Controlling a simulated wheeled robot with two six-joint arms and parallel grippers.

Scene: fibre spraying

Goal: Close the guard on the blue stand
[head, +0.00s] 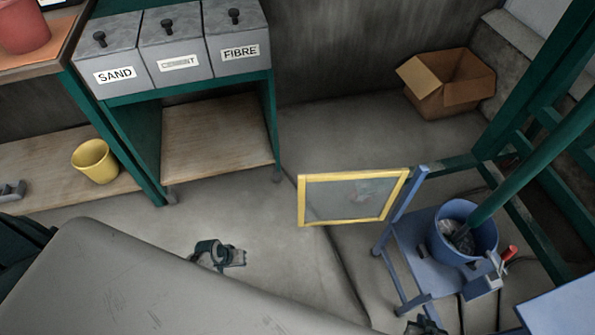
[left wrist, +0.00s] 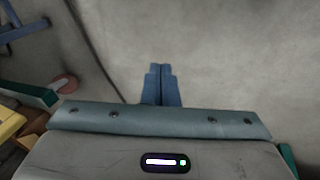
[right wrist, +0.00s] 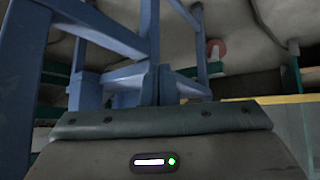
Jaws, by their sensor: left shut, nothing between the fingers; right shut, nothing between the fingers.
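The guard (head: 299,202) is a clear pane in a yellow frame. In the head view it joins the upright post of the blue stand (head: 414,268) along its right edge and swings out to the left, away from the bucket. My right gripper (head: 428,326) is at the bottom edge of the head view, by the stand's near legs, partly cut off. Its shut fingers (right wrist: 158,85) show empty in the right wrist view, with blue stand bars close by. My left gripper (head: 236,257) is left of the guard, over bare floor, its fingers (left wrist: 160,85) shut and empty.
A blue bucket (head: 452,210) sits on the stand, with a red-handled tool (head: 508,253) beside it. A green frame (head: 545,155) stands at the right. An open cardboard box (head: 468,97) is behind. Labelled bins (head: 180,80) stand at the back left.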

